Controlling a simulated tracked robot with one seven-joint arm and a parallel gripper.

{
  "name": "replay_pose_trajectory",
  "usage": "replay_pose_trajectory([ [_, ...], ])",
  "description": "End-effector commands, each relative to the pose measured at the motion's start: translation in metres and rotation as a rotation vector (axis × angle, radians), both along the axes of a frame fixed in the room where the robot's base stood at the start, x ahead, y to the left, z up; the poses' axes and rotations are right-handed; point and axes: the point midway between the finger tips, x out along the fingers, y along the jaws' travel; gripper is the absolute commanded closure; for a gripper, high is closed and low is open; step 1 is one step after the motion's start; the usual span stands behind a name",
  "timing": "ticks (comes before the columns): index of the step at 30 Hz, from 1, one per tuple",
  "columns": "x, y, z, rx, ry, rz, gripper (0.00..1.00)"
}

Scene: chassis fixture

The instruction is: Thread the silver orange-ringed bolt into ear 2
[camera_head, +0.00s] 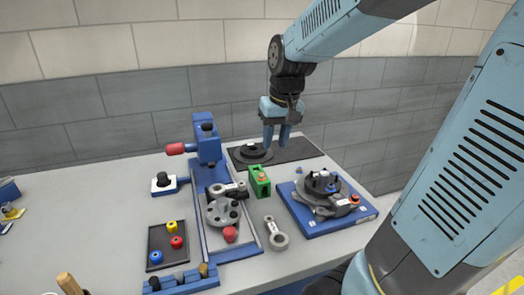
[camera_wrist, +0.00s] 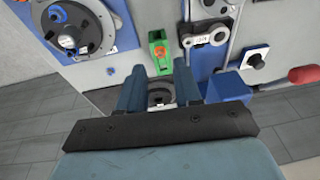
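A green block (camera_head: 259,182) stands near the middle of the table. A small orange-ringed piece (camera_wrist: 160,51) sits in its top in the wrist view, and it looks like the bolt. The round grey chassis fixture (camera_head: 318,190) stands on a blue plate (camera_head: 312,222) at the right. It has small orange parts on it; I cannot read which ear is ear 2. My gripper (camera_head: 276,143) hangs above the back of the table, behind the green block. In the wrist view its two blue fingers (camera_wrist: 159,92) are apart, with nothing held between them.
A dark round disc (camera_head: 252,153) lies on a black mat (camera_head: 300,150) below my gripper. A blue stand (camera_head: 208,147) with a red knob rises to the left. A grey link (camera_head: 275,234) lies in front. A dark tray (camera_head: 167,238) holds coloured pieces. The left table is mostly free.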

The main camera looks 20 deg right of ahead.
Motion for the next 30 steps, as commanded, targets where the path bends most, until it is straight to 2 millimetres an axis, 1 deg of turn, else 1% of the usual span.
replay_pose_trajectory([
  [1,0.012,0.001,-0.009,-0.003,0.027,0.002,0.66],
  [6,0.046,0.002,-0.036,-0.020,0.101,0.000,0.66],
  [10,0.068,0.003,-0.057,-0.039,0.148,-0.001,0.66],
  [15,0.087,0.004,-0.077,-0.059,0.189,-0.002,0.66],
  [20,0.094,0.005,-0.086,-0.069,0.205,-0.002,0.66],
  [25,0.095,0.005,-0.095,-0.070,0.208,-0.003,0.66],
  [30,0.094,0.004,-0.113,-0.072,0.209,-0.003,0.66],
])
